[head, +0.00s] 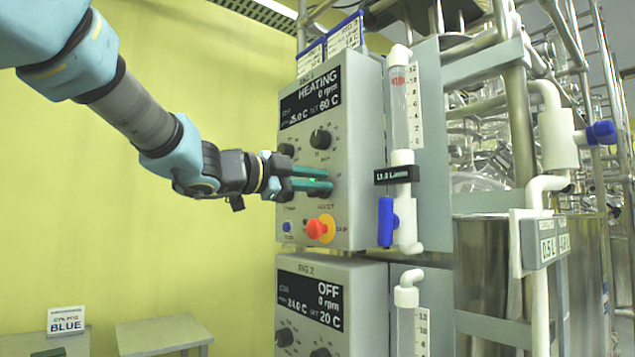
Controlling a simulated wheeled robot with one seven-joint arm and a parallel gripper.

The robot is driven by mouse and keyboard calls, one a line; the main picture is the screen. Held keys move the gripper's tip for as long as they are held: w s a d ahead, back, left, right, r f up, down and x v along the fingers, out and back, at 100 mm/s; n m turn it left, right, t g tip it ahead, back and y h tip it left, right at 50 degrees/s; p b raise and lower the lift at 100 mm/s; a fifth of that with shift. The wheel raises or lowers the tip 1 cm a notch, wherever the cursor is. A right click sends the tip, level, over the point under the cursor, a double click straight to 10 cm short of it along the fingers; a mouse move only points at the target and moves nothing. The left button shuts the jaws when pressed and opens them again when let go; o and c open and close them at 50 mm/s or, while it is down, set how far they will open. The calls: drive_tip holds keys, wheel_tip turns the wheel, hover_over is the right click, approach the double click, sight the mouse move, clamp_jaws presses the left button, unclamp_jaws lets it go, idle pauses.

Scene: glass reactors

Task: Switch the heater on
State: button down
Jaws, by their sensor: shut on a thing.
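The upper grey control box (345,235) has a display (310,97) that reads HEATING, 0 rpm, about 25 C, and a set value of 60 C. My gripper (329,187) reaches in from the left with its two green fingers at the panel, above a small label that seems to read HEAT. It is shut on the heater knob, which the fingers mostly hide. A small green glow shows between the fingers. A black knob (320,139) sits above them on the panel.
A red button on a yellow base (321,229) and a blue button (287,227) are just below my fingers. A flow tube with a blue valve handle (387,222) stands to the right. A lower control box reads OFF on its display (311,298).

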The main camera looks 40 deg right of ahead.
drive_tip(key=shift+w+a+f+t, duration=0.1)
drive_tip(key=shift+w+f+t, duration=0.2)
drive_tip(key=shift+w+f, duration=0.25)
drive_tip(key=c, duration=0.9)
unclamp_jaws()
drive_tip(key=shift+w, duration=0.1)
drive_tip(key=shift+o, duration=0.6)
drive_tip(key=shift+r, duration=0.15)
drive_tip(key=shift+s+r, duration=0.15)
drive_tip(key=shift+s, duration=0.15)
drive_tip(key=a+b, duration=0.2)
drive_tip(key=a, duration=0.8)
drive_tip(key=shift+w+a, duration=0.3)
